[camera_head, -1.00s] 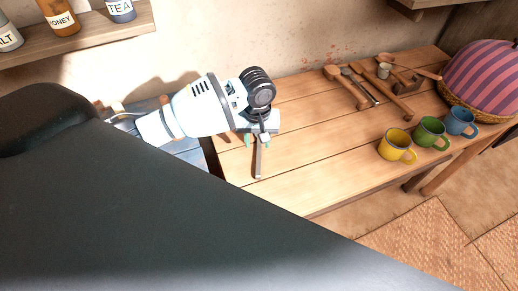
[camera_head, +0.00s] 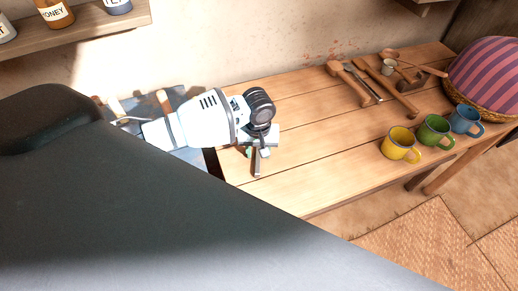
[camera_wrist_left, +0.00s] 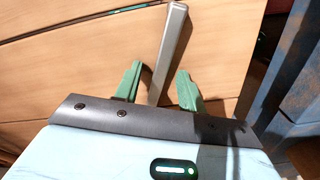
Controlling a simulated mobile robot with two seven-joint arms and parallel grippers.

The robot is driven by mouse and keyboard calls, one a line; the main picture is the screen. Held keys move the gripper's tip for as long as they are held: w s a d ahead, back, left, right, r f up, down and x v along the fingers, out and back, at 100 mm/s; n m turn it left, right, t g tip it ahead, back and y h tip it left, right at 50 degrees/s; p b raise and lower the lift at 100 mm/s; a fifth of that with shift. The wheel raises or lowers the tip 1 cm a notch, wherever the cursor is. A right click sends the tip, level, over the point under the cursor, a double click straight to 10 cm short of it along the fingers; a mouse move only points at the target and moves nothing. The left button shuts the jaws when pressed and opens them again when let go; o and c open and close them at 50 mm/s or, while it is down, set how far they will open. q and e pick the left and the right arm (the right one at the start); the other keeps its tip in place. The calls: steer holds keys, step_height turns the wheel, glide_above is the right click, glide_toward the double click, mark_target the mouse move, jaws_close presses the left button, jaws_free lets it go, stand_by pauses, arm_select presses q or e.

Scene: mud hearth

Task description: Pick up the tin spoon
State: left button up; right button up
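A narrow grey metal handle (camera_wrist_left: 170,45), which I take for the tin spoon, lies on the wooden table; I cannot make out its bowl. In the head view its near end (camera_head: 257,168) sticks out below my left gripper (camera_head: 258,152), which hides the rest. In the left wrist view my left gripper (camera_wrist_left: 159,88) has its two green fingers apart, one on each side of the handle. Gaps show between the handle and the fingers. My right gripper is in neither view.
The table (camera_head: 310,150) is clear right of the gripper. Yellow (camera_head: 399,143), green (camera_head: 434,131) and blue (camera_head: 465,119) mugs stand near its right front edge. Wooden utensils (camera_head: 350,85) lie behind. A striped dome-covered basket (camera_head: 490,72) stands at the far right.

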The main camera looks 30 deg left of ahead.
arm_select(q)
jaws_close()
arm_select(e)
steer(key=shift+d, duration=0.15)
arm_select(q)
steer(key=shift+r, duration=0.2)
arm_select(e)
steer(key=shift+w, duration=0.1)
